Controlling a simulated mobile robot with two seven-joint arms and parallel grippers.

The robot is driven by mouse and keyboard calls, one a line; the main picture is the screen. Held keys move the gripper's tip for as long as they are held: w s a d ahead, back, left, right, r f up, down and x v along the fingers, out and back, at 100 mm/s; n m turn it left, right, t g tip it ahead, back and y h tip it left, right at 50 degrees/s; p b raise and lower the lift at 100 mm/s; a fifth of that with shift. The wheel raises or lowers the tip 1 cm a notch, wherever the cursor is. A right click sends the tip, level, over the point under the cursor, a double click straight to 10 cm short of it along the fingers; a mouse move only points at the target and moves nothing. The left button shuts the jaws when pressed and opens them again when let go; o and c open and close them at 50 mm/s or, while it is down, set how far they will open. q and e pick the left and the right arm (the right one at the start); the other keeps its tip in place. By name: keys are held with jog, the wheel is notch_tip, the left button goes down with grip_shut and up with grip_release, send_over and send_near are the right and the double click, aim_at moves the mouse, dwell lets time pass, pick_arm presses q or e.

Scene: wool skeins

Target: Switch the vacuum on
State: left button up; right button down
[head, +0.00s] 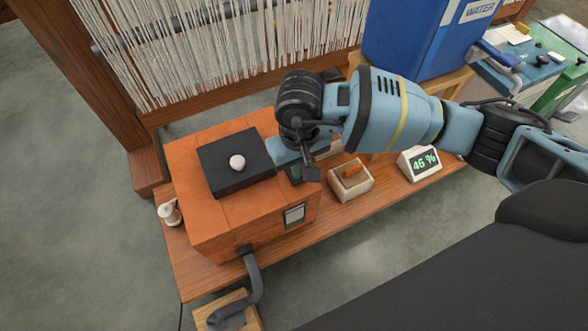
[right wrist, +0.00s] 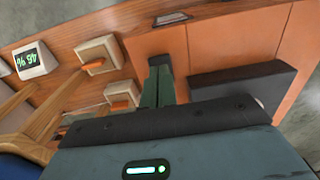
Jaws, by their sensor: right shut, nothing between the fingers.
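An orange box (head: 240,215) with a black block (head: 225,178) and a white knob (head: 237,162) on top stands on a wooden bench; a grey hose (head: 254,278) leaves its front. I cannot tell for sure whether it is the vacuum. A cream switch box (head: 342,195) with an orange lever (head: 352,170) stands to its right. The right wrist view shows this lever (right wrist: 95,65) and a second orange lever (right wrist: 121,105) on another cream box. My right gripper (head: 303,175) is shut and empty, over the orange box's right edge, its fingers (right wrist: 158,82) apart from the levers.
A blue water container (head: 415,40) is behind my right arm. A loom with white threads (head: 215,45) stands at the back. A small white bottle (head: 170,212) is at the bench's left.

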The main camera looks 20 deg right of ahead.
jog(key=shift+f+b, duration=0.65)
jog(key=shift+f, duration=0.35)
dwell(0.9)
jog(key=shift+r, duration=0.15)
jog(key=shift+r+p, duration=1.85)
jog(key=shift+r, duration=1.55)
jog(key=shift+s+f, duration=0.1)
